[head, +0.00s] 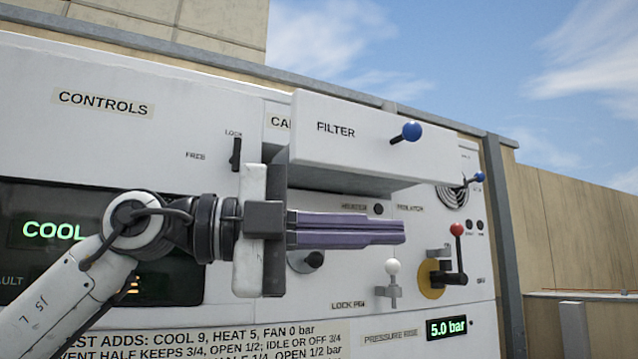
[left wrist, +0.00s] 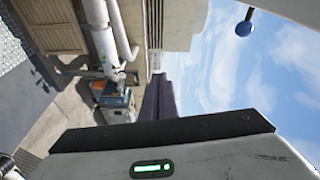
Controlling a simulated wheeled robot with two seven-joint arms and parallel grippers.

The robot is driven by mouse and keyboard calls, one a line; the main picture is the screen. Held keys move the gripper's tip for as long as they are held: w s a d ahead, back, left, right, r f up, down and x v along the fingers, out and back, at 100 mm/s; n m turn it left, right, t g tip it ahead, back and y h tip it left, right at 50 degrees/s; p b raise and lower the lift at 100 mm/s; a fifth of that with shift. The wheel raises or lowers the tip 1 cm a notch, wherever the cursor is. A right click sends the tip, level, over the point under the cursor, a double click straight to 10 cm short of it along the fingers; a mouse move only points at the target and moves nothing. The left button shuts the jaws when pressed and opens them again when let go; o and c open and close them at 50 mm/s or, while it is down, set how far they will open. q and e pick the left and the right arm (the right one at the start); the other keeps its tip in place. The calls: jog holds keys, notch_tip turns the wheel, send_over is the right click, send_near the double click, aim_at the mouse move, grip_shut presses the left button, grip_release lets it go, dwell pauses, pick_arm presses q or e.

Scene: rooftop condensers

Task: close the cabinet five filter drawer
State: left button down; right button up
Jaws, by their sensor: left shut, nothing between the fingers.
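The filter drawer (head: 350,140) is a white box labelled FILTER that juts out from the upper part of the white cabinet (head: 190,112). A blue ball knob (head: 411,131) sticks out of its front, and the knob also shows at the top right of the left wrist view (left wrist: 243,28). My left gripper (head: 402,232) has purple fingers pressed together and empty. It points right, below the drawer front in the head view, and looks apart from it. The fingers show edge-on in the left wrist view (left wrist: 158,104). My right gripper is in neither view.
Below the drawer are a white-knobbed lock pin (head: 392,268), a red-knobbed lever (head: 457,230) on a yellow disc and a green pressure display (head: 446,327). A lock slider (head: 236,154) is on the left. A second blue-knobbed handle (head: 478,178) is at the right.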

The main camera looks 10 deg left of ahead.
aim_at(318, 142)
pick_arm(q)
jog(key=s+a+r+n+t+y+b, duration=0.2)
jog(key=s+a+r+n+t+y, duration=0.3)
jog(key=a+r+t, duration=0.5)
jog(key=w+d+r+p, duration=0.1)
jog(key=w, duration=0.2)
jog(key=w+d+r+g+p, duration=0.1)
jog(key=w+p, duration=0.1)
jog(key=w, duration=0.1)
jog(key=w+d+r+g+p, duration=0.1)
jog(key=w, duration=0.2)
jog(key=shift+d+m, duration=0.15)
jog(key=shift+m, duration=0.25)
jog(key=shift+w+f, duration=0.15)
jog(key=shift+w, duration=0.1)
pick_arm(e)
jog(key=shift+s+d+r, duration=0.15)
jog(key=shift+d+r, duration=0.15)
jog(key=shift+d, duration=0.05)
